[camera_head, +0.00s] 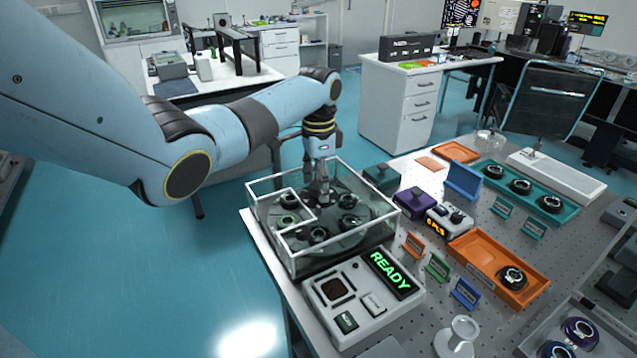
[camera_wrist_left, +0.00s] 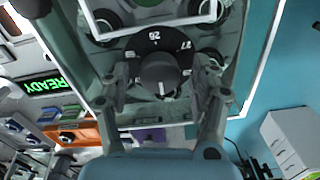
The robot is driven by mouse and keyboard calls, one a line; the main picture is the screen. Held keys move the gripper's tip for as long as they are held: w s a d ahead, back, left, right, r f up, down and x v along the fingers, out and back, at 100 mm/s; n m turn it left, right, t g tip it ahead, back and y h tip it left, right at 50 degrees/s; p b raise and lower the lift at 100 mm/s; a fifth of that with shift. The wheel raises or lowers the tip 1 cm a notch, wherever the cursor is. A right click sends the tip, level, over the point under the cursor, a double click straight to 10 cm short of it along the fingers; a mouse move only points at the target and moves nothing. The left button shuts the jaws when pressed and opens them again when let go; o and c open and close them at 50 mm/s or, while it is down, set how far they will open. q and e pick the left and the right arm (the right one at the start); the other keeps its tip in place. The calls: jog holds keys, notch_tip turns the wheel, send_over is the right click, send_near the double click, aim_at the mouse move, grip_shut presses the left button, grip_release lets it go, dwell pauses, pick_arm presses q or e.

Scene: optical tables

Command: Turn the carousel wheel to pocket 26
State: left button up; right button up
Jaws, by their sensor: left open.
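The carousel wheel (camera_head: 345,241) sits inside a clear open-topped box, with several dark round pieces in its pockets. My left gripper (camera_head: 321,194) reaches down from above over the wheel's middle. In the left wrist view a dark round knob (camera_wrist_left: 160,74) with a white mark stands at the wheel's centre, beside a black dial (camera_wrist_left: 155,40) with the numbers 26 and 27. The left gripper's fingers (camera_wrist_left: 163,82) are open, one on each side of the knob; I cannot tell whether they touch it. My right gripper is not in view.
The clear box's walls (camera_head: 262,207) surround the wheel closely. A control unit in front has a green READY display (camera_head: 391,273). To the right stand a purple block (camera_head: 414,203), an orange tray (camera_head: 480,255) and a teal tray (camera_head: 562,218).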

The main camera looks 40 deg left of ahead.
pick_arm(q)
jog(key=shift+f, duration=0.15)
jog(key=shift+c, duration=0.5)
grip_shut()
